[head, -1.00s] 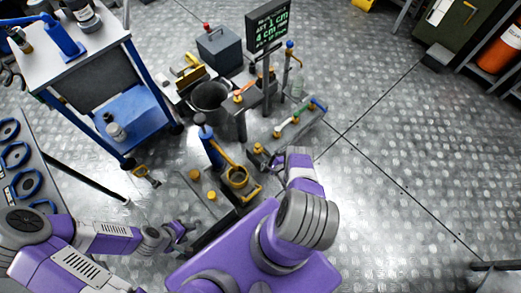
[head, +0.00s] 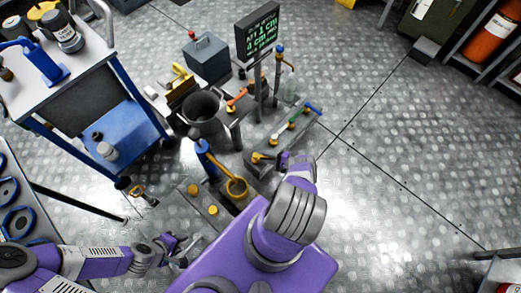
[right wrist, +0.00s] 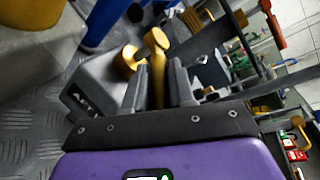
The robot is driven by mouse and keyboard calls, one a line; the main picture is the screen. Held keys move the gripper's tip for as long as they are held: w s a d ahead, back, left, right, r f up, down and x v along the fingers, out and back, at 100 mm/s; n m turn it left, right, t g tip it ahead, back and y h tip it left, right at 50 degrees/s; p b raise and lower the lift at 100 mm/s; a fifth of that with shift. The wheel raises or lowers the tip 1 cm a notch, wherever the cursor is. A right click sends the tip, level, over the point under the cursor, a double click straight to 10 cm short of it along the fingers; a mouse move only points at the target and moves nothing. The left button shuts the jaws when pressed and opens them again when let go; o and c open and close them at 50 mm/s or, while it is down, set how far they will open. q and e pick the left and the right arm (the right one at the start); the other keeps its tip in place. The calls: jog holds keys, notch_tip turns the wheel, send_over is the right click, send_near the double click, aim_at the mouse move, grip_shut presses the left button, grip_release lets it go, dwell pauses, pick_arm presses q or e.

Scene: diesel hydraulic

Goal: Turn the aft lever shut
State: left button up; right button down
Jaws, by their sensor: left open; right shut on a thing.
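The aft lever is a yellow handle with a round knob (right wrist: 158,42), standing on a grey block (right wrist: 92,92) whose small white label appears to read AFT. In the head view the yellow lever (head: 262,157) is at the near end of a low valve bench. My right gripper (head: 284,161) is there, and in the right wrist view its two dark fingers (right wrist: 158,88) stand on either side of the yellow handle, shut on it. The finger contact is partly hidden. My left gripper (head: 183,249) is open and empty, low at the left, away from the lever.
A blue hand pump (head: 203,150) with a yellow ring, a dark bucket (head: 203,108) and a text screen (head: 257,32) stand close by.

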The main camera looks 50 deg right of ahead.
jog(key=shift+w, duration=0.15)
jog(key=shift+d, duration=0.1)
dwell(0.3)
jog(key=c, duration=1)
grip_release()
jog(key=shift+c, duration=0.2)
jog(key=v, duration=0.7)
jog(key=shift+s, duration=0.3)
jog(key=shift+d+r, duration=0.1)
jog(key=shift+c, duration=0.3)
